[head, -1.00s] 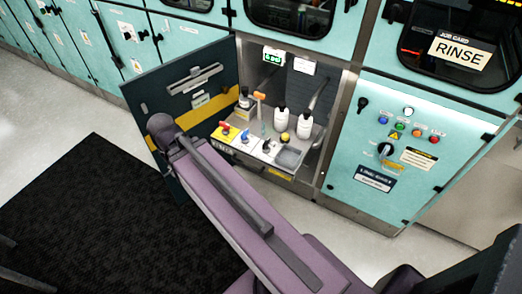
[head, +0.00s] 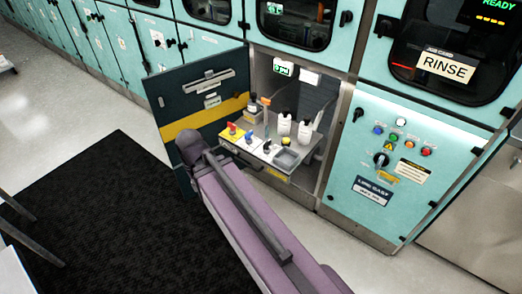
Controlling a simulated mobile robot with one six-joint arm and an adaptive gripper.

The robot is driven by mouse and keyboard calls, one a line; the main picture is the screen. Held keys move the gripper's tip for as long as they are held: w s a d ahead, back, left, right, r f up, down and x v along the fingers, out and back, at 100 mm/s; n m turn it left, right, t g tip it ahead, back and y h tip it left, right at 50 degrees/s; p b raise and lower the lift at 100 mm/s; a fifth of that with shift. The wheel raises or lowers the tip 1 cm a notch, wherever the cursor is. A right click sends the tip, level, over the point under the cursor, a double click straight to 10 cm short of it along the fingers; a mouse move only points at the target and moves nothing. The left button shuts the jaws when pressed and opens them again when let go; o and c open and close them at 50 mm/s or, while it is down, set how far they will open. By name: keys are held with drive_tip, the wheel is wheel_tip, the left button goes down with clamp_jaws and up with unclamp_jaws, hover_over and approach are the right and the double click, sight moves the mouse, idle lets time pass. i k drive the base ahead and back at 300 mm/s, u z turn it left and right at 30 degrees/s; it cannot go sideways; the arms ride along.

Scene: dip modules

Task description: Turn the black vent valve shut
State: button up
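An open cabinet bay holds a grey shelf (head: 250,150) with a row of small valves along its front. A red-topped valve (head: 233,128) and a blue-topped valve (head: 249,137) stand at the left. A small dark-topped fitting (head: 267,144), which looks like the black vent valve, stands to their right. Its handle angle is too small to tell. My purple arm crosses the lower middle of the head view, in front of and below the shelf. My gripper is not in view.
White bottles (head: 284,124) stand behind the valves, and a grey basin (head: 286,158) is at the right. The bay's dark door (head: 190,105) is swung open on the left. A panel with a black rotary knob (head: 381,159) is at the right. A black mat (head: 110,215) covers the floor.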

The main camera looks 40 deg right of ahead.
sight(265, 146)
drive_tip(key=z, duration=1.1)
drive_tip(key=i, duration=1.05)
drive_tip(key=z, duration=0.1)
drive_tip(key=k, duration=0.1)
drive_tip(key=z, duration=0.35)
